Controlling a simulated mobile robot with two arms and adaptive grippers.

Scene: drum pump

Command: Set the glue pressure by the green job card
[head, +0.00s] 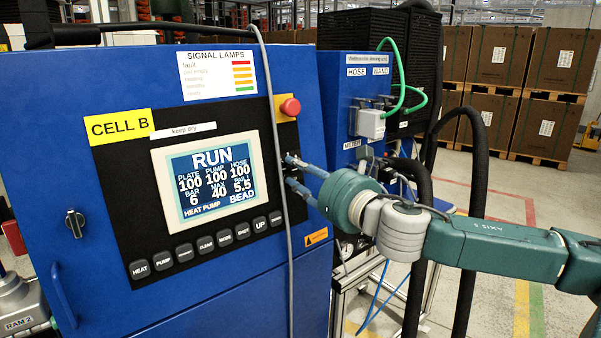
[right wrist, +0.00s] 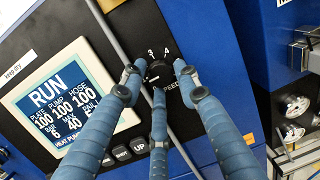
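The blue cabinet's display (head: 211,181) reads RUN, PLATE 100, PUMP 100, HOSE 100, BAR 6, MAX 40 and 5.5. It also shows in the right wrist view (right wrist: 65,100). A black dial (right wrist: 158,72) with 3 and 4 above it and a partly hidden label ending in "PEED" sits right of the display. My right gripper (head: 289,170) is at the panel's right side, its fingers spread around the dial. In the right wrist view, its fingertips (right wrist: 158,70) stand either side of the dial with small gaps; contact is unclear. I see no green job card. My left gripper is out of view.
A grey cable (head: 277,150) hangs down the panel front beside my right fingers. A red button (head: 290,107) sits above them. A row of buttons (head: 207,246) lies below the display. A blue unit with green hose (head: 393,75) stands at right, with thick black hoses near my arm.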

